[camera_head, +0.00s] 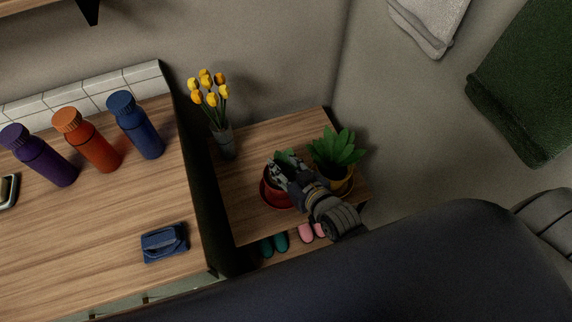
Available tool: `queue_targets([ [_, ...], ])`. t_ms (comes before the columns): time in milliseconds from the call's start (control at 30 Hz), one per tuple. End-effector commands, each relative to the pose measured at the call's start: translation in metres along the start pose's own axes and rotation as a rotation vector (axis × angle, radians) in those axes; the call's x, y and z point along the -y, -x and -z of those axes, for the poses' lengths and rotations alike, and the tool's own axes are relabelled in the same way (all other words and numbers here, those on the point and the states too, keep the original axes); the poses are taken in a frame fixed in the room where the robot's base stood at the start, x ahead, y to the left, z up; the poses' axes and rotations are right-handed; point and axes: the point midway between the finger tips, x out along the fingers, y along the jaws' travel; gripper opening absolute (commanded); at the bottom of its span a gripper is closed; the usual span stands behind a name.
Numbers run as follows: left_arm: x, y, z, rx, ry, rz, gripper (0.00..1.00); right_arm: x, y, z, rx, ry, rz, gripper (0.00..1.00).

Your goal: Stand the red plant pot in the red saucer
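The red plant pot (279,194) is on the small wooden bench, with a little green foliage showing at its top. The red saucer (264,199) shows as a darker red rim around the pot's base; the pot appears to stand in it, but I cannot tell whether it is fully seated. My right gripper (279,170) comes in from the lower right and is over the pot's rim and foliage, covering part of them. Its fingers are small and overlap the plant, so their opening is unclear. My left gripper is not in view.
A glass vase with yellow tulips (224,142) is at the back left. Teal shoes (274,244) and pink shoes (311,232) are below the bench. A higher counter (90,215) holds bottles.

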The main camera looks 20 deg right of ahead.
Motion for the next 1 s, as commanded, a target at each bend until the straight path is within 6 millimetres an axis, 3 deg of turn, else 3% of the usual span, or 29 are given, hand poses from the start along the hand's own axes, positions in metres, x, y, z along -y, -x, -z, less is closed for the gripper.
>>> queue_targets([
  [167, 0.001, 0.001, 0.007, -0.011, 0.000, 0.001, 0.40, 0.000, 0.012, 0.002, 0.001, 0.001, -0.001, 0.32],
  [700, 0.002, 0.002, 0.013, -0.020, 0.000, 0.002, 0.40, 0.000, 0.105, 0.001, 0.002, 0.001, 0.000, 0.32],
  [1000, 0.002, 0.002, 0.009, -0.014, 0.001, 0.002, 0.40, 0.000, 0.121, 0.002, 0.000, 0.000, 0.000, 0.32],
])
